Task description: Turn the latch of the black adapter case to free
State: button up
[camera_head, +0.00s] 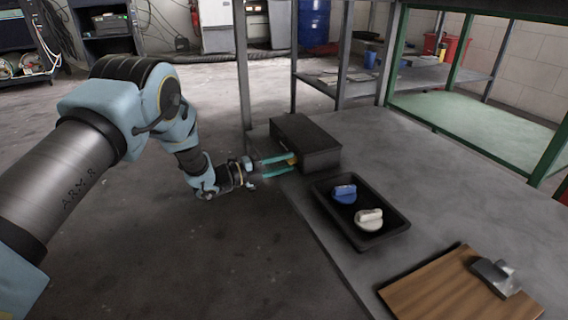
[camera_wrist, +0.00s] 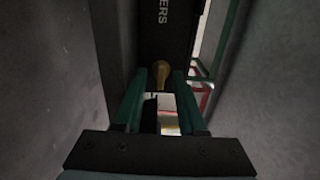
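The black adapter case (camera_head: 305,142) sits closed at the left edge of the grey bench. Its small yellow latch (camera_head: 291,160) is on the side facing my arm. In the wrist view, the case's dark face (camera_wrist: 163,42) carries pale lettering, and the latch (camera_wrist: 161,70) shows as a rounded yellow knob. My gripper (camera_head: 287,163) reaches the case from the left, its teal fingers apart. In the wrist view, the fingertips (camera_wrist: 160,76) stand on either side of the latch with narrow dark gaps. Contact cannot be told. The latch's exact angle is unclear.
A black tray (camera_head: 393,232) beside the case holds a blue knobbed piece (camera_head: 344,193) and a white one (camera_head: 368,219). A wooden clipboard (camera_head: 440,292) lies at the front right. The bench (camera_head: 455,200) is bare towards the right. Green frame posts stand behind.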

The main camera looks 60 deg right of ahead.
jog(key=p+v, duration=0.4)
jog(key=v, duration=0.7)
jog(key=shift+s, duration=0.1)
